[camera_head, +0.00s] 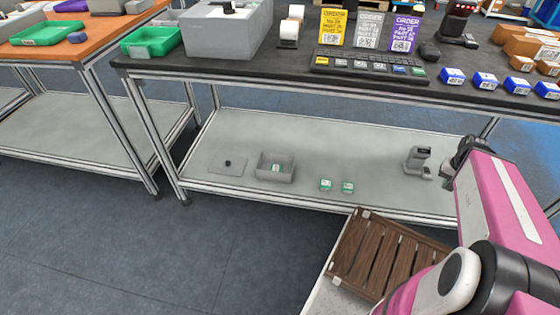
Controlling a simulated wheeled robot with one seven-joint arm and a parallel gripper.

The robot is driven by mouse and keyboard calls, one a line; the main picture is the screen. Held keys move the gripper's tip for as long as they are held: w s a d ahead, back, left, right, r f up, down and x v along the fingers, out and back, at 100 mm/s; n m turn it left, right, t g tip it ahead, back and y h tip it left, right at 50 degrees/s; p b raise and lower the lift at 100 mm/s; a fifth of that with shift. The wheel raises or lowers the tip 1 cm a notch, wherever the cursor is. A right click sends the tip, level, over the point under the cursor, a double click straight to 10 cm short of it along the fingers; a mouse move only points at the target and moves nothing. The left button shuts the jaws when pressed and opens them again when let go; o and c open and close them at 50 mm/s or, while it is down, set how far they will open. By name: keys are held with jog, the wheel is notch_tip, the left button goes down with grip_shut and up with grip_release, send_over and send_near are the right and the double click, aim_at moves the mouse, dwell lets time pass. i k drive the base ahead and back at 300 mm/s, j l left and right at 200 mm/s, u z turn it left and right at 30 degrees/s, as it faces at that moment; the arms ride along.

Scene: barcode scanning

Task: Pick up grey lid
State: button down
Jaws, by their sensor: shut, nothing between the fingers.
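The grey lid (229,163) lies flat on the lower shelf, left of the grey box. It is a thin square plate with a small dark knob in its middle. The open grey box (276,171) stands just right of it, apart from it, with a green and white item inside. My gripper (451,172) is at the dark end of my pink arm, at the right, far from the lid. It is shut and empty; its fingers are small and hard to make out. Nothing covers the lid.
Two small green and white boxes (326,185) and a grey device (418,161) are on the lower shelf (240,128). The black tabletop (290,68) overhangs it, carrying order cards and blue boxes. A table leg (158,140) stands left of the lid. A brown slatted tray (385,256) is in front.

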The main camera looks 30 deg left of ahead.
aim_at(229, 166)
jog(key=u, duration=1.85)
